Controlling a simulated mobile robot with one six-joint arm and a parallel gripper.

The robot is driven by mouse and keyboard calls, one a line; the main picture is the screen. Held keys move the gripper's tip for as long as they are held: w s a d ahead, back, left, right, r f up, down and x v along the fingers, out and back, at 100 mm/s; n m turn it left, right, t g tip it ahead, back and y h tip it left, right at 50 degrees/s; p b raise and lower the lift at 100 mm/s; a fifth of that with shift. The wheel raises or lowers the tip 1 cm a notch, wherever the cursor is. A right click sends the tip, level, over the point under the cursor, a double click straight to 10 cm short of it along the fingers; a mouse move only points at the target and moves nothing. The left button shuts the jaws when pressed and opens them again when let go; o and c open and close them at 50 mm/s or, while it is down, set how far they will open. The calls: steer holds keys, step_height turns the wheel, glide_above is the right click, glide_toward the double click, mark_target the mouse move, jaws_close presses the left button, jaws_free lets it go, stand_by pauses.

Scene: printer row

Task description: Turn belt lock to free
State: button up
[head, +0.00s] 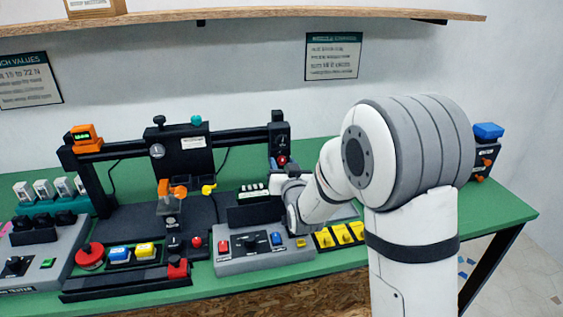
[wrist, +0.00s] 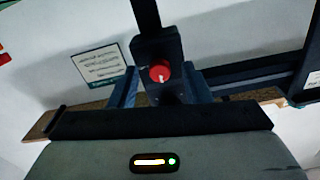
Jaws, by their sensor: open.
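A round red knob (wrist: 160,72) with a small light mark sits on a dark upright block in the wrist view. In the head view, the red knob (head: 282,160) shows low on the printer's right post, just above my gripper (head: 279,167). I cannot read a label that names it as the belt lock. In the wrist view, my gripper (wrist: 160,78) is open, with one blue-grey finger on each side of the knob's block. The fingers appear apart from the knob; whether they touch the block is unclear. My arm hides part of the bench behind it.
The printer frame (head: 185,142) spans the green bench (head: 505,205). A grey control box (head: 238,262) stands below my gripper, with yellow switches (head: 341,234) to its right. A blue-topped unit (head: 488,132) is at the right. A shelf (head: 270,13) runs above.

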steer(key=shift+w+a, duration=0.1)
steer(key=shift+w, duration=0.3)
steer(key=shift+c, duration=0.4)
jaws_close()
